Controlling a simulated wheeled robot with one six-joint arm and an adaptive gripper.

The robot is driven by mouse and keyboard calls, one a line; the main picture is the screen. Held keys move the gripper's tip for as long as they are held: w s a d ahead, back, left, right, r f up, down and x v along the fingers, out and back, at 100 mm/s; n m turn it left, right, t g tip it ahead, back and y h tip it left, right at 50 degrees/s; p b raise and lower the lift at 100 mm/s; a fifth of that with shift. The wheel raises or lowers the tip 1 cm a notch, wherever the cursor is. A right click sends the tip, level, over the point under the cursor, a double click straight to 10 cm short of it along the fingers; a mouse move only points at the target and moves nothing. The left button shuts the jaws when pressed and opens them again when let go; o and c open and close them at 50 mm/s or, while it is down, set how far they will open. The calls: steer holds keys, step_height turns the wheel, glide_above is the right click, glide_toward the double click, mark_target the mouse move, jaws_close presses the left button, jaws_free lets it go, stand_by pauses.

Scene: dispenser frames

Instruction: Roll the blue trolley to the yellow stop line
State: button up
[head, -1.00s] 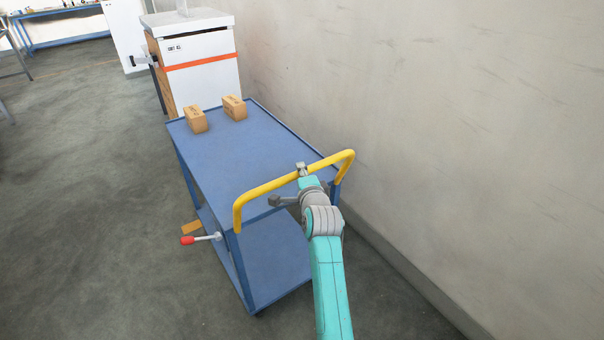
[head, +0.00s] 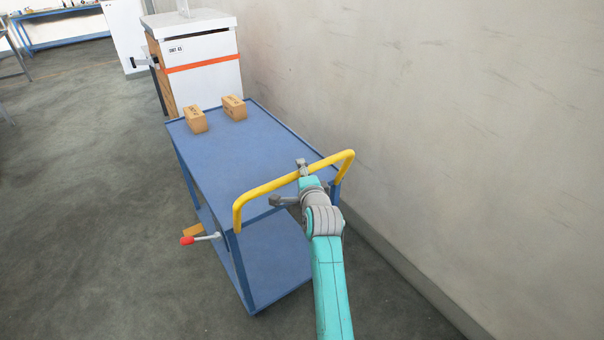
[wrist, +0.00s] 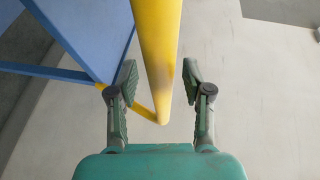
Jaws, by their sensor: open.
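The blue trolley (head: 240,150) stands beside the wall, with a yellow push handle (head: 262,190) at its near end. A lever with a red knob (head: 187,240) sticks out at its left side. My gripper (head: 302,165) is at the right half of the handle. In the wrist view my gripper (wrist: 158,78) is open, and the yellow handle bar (wrist: 157,45) runs between its two fingers, with a gap on each side. The trolley's blue frame (wrist: 85,30) shows at upper left there. No yellow stop line is visible in either view.
Two brown boxes (head: 195,119) (head: 234,107) lie on the top shelf, and another brown block (head: 193,230) shows low at the left. A white cabinet with an orange stripe (head: 200,75) stands just beyond the trolley. The wall (head: 450,130) is close on the right; the floor (head: 90,200) at left is open.

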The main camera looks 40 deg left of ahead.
steer(key=shift+s, duration=0.15)
steer(key=v, duration=1.1)
steer(key=shift+s+d+r, duration=0.2)
steer(key=shift+d, duration=0.15)
steer(key=shift+d+f, duration=0.1)
steer(key=s+d+f+n+t+h, duration=0.15)
steer(key=s+d+f, duration=0.25)
steer(key=d+f, duration=0.6)
steer(key=s+d+f+n+t+h, duration=0.1)
steer(key=s+d+f+h, duration=0.45)
steer(key=d, duration=0.85)
steer(key=s+d+f+n, duration=0.1)
steer(key=s+d+f, duration=0.3)
steer(key=s+d, duration=0.95)
steer(key=s+d+r+n+h, duration=0.1)
steer(key=s+d+r, duration=0.2)
steer(key=s, duration=0.4)
steer(key=s+d+r+n+t+h, duration=0.1)
steer(key=s+d+r+n+h, duration=0.1)
steer(key=s+d, duration=0.3)
steer(key=s+d+r+n+h, duration=0.1)
steer(key=s+d+r, duration=0.3)
steer(key=s, duration=0.5)
steer(key=shift+h, duration=0.4)
